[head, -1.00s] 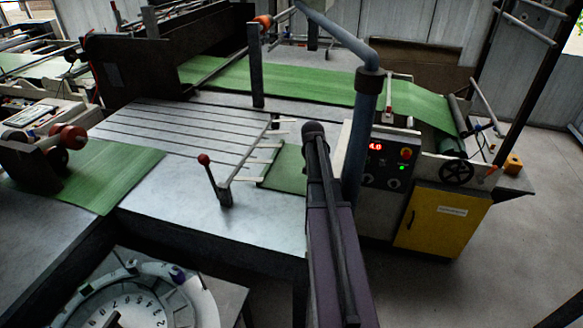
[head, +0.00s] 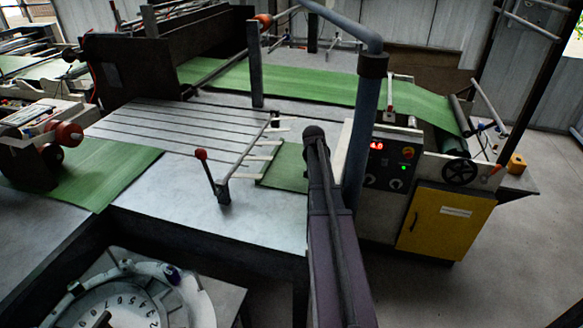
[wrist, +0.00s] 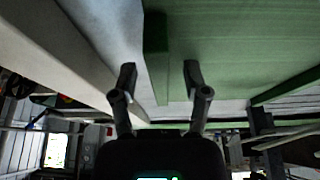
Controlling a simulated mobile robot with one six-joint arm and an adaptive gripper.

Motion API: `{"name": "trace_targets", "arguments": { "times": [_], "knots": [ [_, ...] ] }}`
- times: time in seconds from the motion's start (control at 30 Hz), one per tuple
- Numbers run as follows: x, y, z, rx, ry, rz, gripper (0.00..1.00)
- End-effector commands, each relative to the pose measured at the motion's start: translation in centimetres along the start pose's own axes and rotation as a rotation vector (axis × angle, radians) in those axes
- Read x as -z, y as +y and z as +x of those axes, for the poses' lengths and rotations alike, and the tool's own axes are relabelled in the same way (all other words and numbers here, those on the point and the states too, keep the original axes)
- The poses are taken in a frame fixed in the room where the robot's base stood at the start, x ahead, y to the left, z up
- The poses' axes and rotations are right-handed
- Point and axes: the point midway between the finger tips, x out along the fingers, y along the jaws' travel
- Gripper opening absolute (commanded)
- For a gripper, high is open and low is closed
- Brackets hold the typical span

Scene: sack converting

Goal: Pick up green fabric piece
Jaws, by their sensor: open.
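A flat green fabric piece (head: 286,167) lies on the grey table beside the row of pale bars in the head view. My arm covers its right side. In the wrist view a broad green sheet (wrist: 235,45) fills the upper right. A narrow green strip (wrist: 156,62) stands out at its left edge. My gripper (wrist: 159,82) is open, with one finger on each side of the strip's lower end in the picture. Nothing is visibly held, and I cannot tell whether the fingers touch the fabric. The fingers are hidden in the head view.
Another green sheet (head: 90,172) lies on the left, and a long green web (head: 300,82) runs across the back. A red-knobbed lever (head: 210,175) stands left of the piece. A control box (head: 388,160) and yellow cabinet (head: 445,222) stand right of my arm. A round dial (head: 130,305) is at lower left.

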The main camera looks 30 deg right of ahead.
Motion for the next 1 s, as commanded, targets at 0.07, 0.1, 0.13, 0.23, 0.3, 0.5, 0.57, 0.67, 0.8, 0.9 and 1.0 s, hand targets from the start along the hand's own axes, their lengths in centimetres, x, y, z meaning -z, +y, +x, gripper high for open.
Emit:
{"name": "trace_targets", "arguments": {
  "times": [0.07, 0.1, 0.13, 0.23, 0.3, 0.5, 0.57, 0.67, 0.8, 0.9, 1.0],
  "knots": [
    [0.03, -0.04, 0.00, 0.000, 0.000, -0.001, 0.60],
    [0.03, -0.05, -0.01, 0.000, 0.000, -0.001, 0.60],
    [0.03, -0.05, -0.02, 0.000, 0.000, -0.001, 0.60],
    [0.03, -0.05, -0.02, 0.000, 0.000, -0.001, 0.60],
    [0.03, -0.05, -0.02, 0.000, 0.000, -0.001, 0.60],
    [0.02, -0.04, -0.02, 0.000, 0.000, -0.001, 0.60],
    [0.01, -0.03, -0.02, 0.000, 0.000, 0.000, 0.48],
    [0.00, -0.02, -0.03, 0.000, 0.000, 0.000, 0.18],
    [-0.01, -0.02, -0.03, 0.000, 0.000, 0.000, 0.00],
    [0.00, -0.03, -0.03, 0.000, 0.000, 0.000, 0.00],
    [0.00, -0.04, -0.02, 0.000, 0.000, 0.000, 0.00]
  ]
}}
